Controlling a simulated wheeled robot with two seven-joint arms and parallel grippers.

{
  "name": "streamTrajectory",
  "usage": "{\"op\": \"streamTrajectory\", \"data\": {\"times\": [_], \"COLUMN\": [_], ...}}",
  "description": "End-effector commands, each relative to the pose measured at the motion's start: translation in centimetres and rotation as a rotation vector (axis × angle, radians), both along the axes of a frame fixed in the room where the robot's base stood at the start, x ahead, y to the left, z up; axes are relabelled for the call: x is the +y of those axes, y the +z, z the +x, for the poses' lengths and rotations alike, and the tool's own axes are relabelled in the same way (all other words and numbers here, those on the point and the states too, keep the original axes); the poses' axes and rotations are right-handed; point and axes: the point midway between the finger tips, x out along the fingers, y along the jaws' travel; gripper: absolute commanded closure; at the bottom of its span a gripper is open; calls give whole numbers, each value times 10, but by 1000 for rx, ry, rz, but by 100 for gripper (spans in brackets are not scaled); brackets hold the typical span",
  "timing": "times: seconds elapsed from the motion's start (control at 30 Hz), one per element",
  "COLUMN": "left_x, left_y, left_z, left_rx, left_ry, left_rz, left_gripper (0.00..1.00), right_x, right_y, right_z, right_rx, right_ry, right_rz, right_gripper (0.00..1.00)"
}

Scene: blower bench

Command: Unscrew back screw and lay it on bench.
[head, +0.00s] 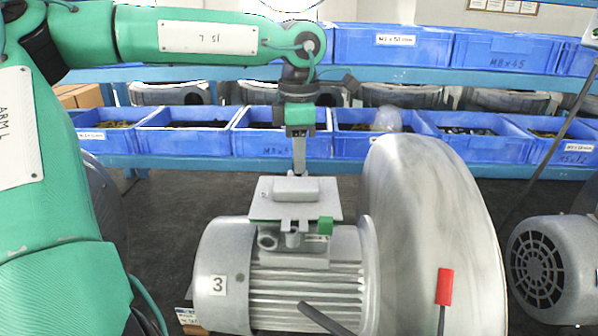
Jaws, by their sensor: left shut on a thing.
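My left gripper (299,168) comes down from above, behind the terminal box (265,212) on top of the grey motor (300,270). Its narrow fingers point straight down and are shut at the far edge of the box lid, where the back screw sits. The screw itself is too small and too covered by the fingers and the lid's raised part to make out. The motor carries a "3" label and is joined to the large round blower housing (425,230) on its right. My right gripper is not in view.
Blue bins (280,132) with small parts line a shelf behind the motor. Another motor (548,265) stands at the right. A red-tipped thin rod (445,287) rises in front of the blower housing. A dark rod (328,318) crosses the motor's lower front. Dark floor shows behind.

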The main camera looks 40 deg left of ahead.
Motion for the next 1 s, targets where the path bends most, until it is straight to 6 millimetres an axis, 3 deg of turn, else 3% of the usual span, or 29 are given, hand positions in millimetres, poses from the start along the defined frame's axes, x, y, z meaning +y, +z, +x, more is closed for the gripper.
{"op": "streamTrajectory", "data": {"times": [0.27, 1.0], "left_x": [0, 0], "left_y": [-3, 9], "left_z": [0, 0], "left_rx": [-1, 0], "left_ry": [237, 233], "left_rz": [3, 1], "left_gripper": [100, 100], "right_x": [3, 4], "right_y": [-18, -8], "right_z": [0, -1], "right_rx": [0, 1], "right_ry": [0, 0], "right_rz": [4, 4], "right_gripper": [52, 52]}}
